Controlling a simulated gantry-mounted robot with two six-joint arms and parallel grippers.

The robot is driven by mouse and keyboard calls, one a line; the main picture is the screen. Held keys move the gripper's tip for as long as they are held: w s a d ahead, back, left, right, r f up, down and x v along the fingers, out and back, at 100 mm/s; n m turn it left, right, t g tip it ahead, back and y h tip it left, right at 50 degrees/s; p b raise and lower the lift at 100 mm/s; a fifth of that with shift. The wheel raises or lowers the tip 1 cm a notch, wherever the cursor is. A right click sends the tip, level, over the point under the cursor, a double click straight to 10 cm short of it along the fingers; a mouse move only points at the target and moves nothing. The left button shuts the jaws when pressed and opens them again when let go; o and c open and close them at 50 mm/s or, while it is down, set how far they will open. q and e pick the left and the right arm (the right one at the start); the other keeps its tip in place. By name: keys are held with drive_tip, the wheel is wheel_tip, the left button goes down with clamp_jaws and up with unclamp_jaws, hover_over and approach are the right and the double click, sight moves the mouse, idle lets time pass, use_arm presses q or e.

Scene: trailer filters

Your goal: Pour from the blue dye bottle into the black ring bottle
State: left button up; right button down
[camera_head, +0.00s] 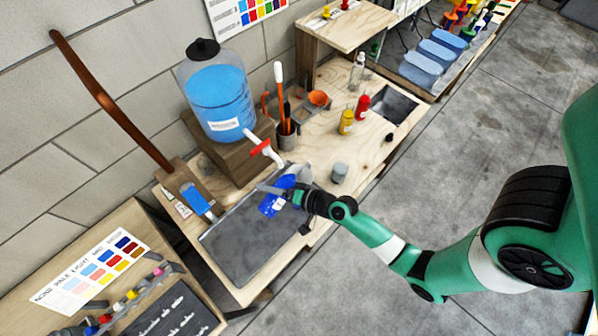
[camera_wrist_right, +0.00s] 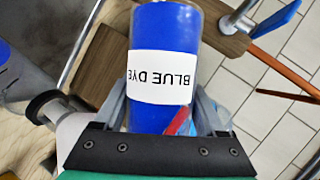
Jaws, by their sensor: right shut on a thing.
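The blue dye bottle (camera_head: 275,203) is held tilted over the grey sink tray in the head view. It shows large in the right wrist view (camera_wrist_right: 165,35), with a white "BLUE DYE" label that reads upside down. My right gripper (camera_head: 299,194) is shut on this bottle, one finger on each side of it. In the right wrist view a black ring (camera_wrist_right: 45,105) on a pale round body shows beside the gripper; I cannot tell for sure whether it is the black ring bottle. My left gripper is in neither view.
The sink tray (camera_head: 228,250) lies below the held bottle. A blue water jug (camera_head: 217,95) with a red-handled tap (camera_head: 260,147) stands behind. A grey cup (camera_head: 339,172) stands close right of the gripper. Yellow (camera_head: 346,121) and red (camera_head: 362,104) bottles stand farther right.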

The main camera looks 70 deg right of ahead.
drive_tip(key=shift+w+a+r+m+t+y, duration=0.1)
drive_tip(key=shift+r+m+t+y, duration=0.05)
drive_tip(key=shift+r+m, duration=0.2)
drive_tip(key=shift+a+r+m+t+y, duration=0.15)
drive_tip(key=shift+r+m, duration=0.1)
drive_tip(key=shift+r, duration=0.2)
idle(1.7)
drive_tip(key=shift+w+a+r+m+y, duration=0.15)
drive_tip(key=shift+r+m+y, duration=0.2)
drive_tip(key=shift+r, duration=0.2)
idle(1.1)
